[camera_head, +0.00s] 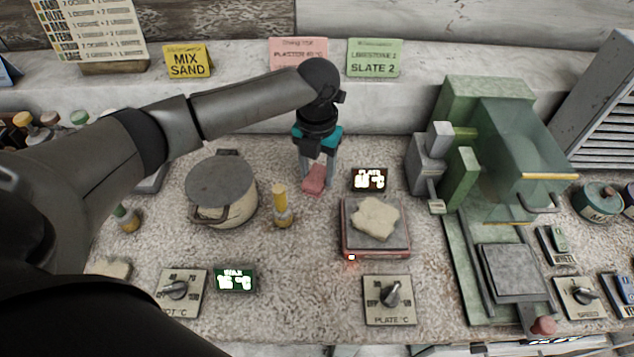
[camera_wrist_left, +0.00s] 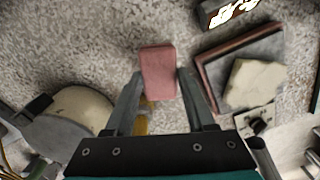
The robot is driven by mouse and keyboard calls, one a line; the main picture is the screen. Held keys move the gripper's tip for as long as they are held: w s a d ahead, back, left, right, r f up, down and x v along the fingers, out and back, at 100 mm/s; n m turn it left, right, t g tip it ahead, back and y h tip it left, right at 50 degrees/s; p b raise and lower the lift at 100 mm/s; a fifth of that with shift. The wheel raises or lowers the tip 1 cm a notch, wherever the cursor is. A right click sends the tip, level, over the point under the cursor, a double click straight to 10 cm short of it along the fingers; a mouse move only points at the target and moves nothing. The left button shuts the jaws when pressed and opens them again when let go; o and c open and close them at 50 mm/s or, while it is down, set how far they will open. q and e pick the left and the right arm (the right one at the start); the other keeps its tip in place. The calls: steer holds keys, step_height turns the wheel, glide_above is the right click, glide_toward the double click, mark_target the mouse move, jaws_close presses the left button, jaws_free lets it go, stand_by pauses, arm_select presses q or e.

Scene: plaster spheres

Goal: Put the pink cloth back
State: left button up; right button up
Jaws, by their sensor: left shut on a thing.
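The pink cloth (camera_head: 314,180) is a small folded pink block in the middle of the counter's back half. My left gripper (camera_head: 318,170) reaches down from above and is shut on it. In the left wrist view the cloth (camera_wrist_left: 158,73) sits between the tips of the two fingers (camera_wrist_left: 160,92). I cannot tell whether its underside touches the counter. My right gripper is in neither view.
A lidded pot (camera_head: 221,188) and a yellow-capped bottle (camera_head: 281,208) stand left of the cloth. A hot plate (camera_head: 347,243) bearing a pale cloth-like piece (camera_head: 376,218) and a small display (camera_head: 369,180) are to its right. A green machine (camera_head: 470,270) stands farther right. Cards line the back ledge.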

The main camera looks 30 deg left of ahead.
mark_target(317, 176)
arm_select(q)
steer(key=shift+f+b, duration=0.3)
steer(key=shift+f, duration=1.45)
steer(key=shift+f, duration=0.15)
steer(key=o, duration=1.2)
step_height(317, 176, up, 12)
steer(key=shift+r+p, duration=0.2)
steer(key=shift+p, duration=1)
